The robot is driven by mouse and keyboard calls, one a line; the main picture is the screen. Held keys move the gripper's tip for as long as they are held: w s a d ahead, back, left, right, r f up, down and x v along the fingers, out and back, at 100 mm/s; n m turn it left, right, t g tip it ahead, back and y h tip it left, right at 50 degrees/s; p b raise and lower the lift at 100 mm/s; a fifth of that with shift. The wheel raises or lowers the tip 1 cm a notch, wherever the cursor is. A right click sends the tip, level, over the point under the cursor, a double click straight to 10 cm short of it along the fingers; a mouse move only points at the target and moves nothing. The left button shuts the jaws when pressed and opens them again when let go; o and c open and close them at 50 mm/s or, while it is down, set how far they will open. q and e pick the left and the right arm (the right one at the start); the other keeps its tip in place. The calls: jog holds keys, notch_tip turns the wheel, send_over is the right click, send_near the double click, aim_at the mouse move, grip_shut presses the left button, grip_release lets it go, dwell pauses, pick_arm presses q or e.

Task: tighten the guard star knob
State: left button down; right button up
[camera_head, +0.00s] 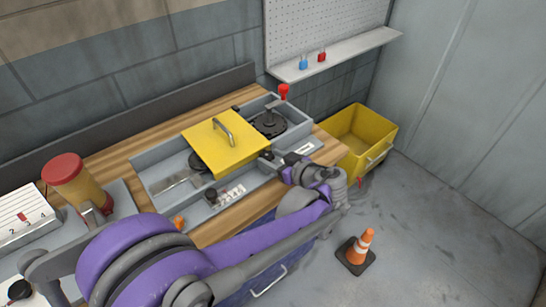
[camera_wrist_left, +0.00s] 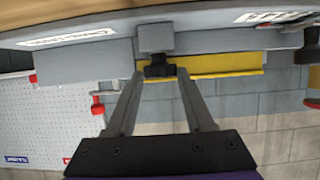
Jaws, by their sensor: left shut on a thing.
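The guard is a yellow plate (camera_head: 226,144) with a grey handle, lying over the grey tray-like machine frame (camera_head: 155,190). The guard star knob (camera_head: 266,154) is a small black knob at the frame's front wall, by the guard's right corner. In the left wrist view the black knob (camera_wrist_left: 158,69) sits under a grey block, beside the yellow guard edge (camera_wrist_left: 225,66). My left gripper (camera_head: 279,160) reaches it from the front right. Its two fingers (camera_wrist_left: 160,76) stand on either side of the knob and are shut on it. My right gripper is not in view.
A red-handled lever (camera_head: 283,92) stands at the frame's back right. Another black knob (camera_head: 211,195) is on the front wall. A yellow bin (camera_head: 358,138) is right of the wooden table, and an orange cone (camera_head: 358,248) stands on the floor. A red-capped container (camera_head: 75,182) is at left.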

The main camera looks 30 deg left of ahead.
pick_arm(q)
jog(key=shift+s+a+m+t+h+p, duration=0.1)
jog(key=shift+s+m+t+h+p, duration=0.1)
jog(key=shift+m+t+h, duration=0.5)
jog(key=shift+s+a+m+t+h+p, duration=0.2)
jog(key=shift+m+t+h, duration=0.25)
jog(key=shift+m+t, duration=0.5)
jog(key=shift+s+a+m+t+h+p, duration=0.1)
jog(key=shift+m+t+h+p, duration=0.15)
jog(key=shift+m+t+h, duration=0.45)
jog(key=shift+m, duration=0.25)
jog(key=shift+c, duration=1.4)
grip_release()
jog(key=shift+w+d, duration=0.1)
